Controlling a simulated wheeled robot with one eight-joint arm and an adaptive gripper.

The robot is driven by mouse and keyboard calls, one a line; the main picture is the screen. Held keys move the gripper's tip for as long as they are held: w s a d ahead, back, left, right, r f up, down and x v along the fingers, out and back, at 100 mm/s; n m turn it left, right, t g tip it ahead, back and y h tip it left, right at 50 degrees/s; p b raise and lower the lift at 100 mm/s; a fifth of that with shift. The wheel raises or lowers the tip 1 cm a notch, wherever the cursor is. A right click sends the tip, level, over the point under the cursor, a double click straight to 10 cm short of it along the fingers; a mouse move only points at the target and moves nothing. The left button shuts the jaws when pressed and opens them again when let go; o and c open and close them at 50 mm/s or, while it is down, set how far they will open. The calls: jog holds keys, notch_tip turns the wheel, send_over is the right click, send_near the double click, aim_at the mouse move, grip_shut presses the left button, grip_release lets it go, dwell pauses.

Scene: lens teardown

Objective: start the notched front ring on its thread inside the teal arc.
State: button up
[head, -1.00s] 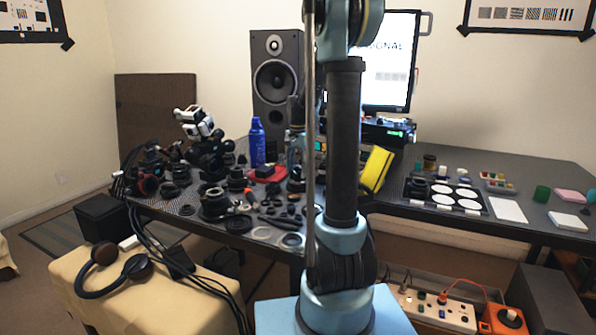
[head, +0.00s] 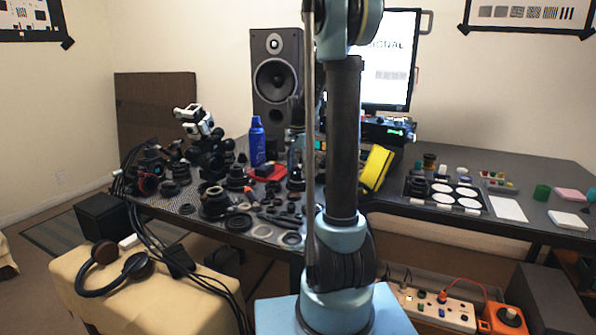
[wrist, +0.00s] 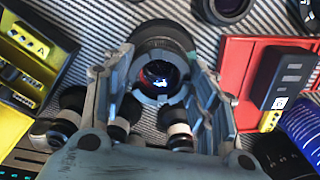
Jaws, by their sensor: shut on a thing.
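In the wrist view my gripper (wrist: 160,76) is shut on a grey notched ring (wrist: 149,99), with one finger on either side of it. Dark glass with a bright reflection shows through the ring's middle. A black ribbed lens barrel (wrist: 163,32) lies directly beyond the ring; whether the ring touches it or sits apart from it I cannot tell. In the head view my own arm hides the gripper and the ring.
In the wrist view a yellow box (wrist: 28,60) is at left, a red tray (wrist: 238,65) at right, and a blue can (wrist: 303,125) at lower right. Small cylindrical parts stand beside the fingers. The head view shows a bench crowded with lens parts and a black speaker (head: 277,85).

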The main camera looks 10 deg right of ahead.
jog(key=o, duration=1.4)
jog(key=shift+c, duration=0.2)
jog(key=shift+r, duration=0.15)
